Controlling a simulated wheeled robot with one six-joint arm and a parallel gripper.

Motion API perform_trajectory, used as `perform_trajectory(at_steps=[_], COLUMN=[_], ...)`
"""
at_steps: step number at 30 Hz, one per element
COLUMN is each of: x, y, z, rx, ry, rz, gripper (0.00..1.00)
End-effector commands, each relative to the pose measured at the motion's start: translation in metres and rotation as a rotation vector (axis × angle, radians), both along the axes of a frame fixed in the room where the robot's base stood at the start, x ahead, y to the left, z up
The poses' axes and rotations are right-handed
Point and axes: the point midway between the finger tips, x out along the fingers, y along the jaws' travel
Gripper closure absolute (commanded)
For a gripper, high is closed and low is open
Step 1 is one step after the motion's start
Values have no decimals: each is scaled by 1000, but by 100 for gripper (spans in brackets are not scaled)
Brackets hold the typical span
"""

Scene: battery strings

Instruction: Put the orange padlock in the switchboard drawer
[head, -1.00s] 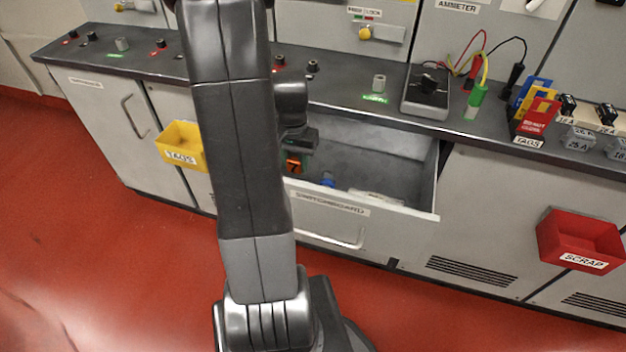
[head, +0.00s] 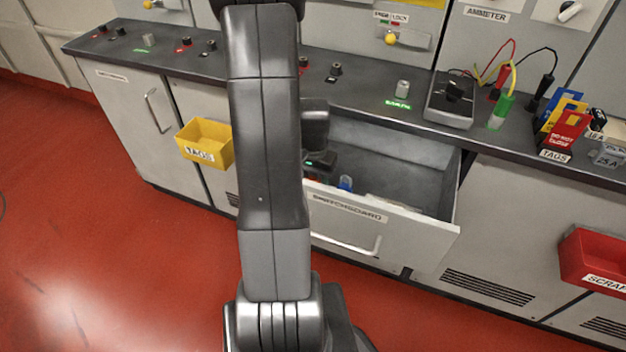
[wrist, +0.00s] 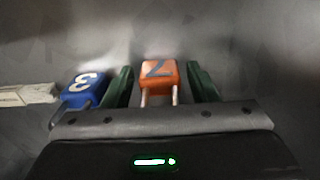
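The orange padlock (wrist: 158,72), marked 7, is between the two green fingers of my gripper (wrist: 162,84) in the wrist view. A narrow gap shows on each side of it, so the fingers are open and not pressed on it. Its shackle points toward the gripper body. The switchboard drawer (head: 400,150) is pulled open in the head view, and my gripper is down inside its left part. I cannot tell if the padlock rests fully on the drawer floor.
A blue padlock (wrist: 84,90), marked 3, lies just left of the left finger; it also shows in the head view (head: 345,183). A pale block (wrist: 28,95) lies farther left. The drawer's right part is mostly clear. A yellow tags bin (head: 205,143) and red scrap bin (head: 598,258) hang outside.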

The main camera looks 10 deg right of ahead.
Motion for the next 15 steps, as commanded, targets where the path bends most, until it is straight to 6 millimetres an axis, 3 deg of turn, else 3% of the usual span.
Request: perform_trajectory(at_steps=[10, 15], x=[0, 1], y=[0, 0], z=[2, 21], rx=[0, -1], ry=[0, -4], rz=[0, 0], gripper=[42, 42])
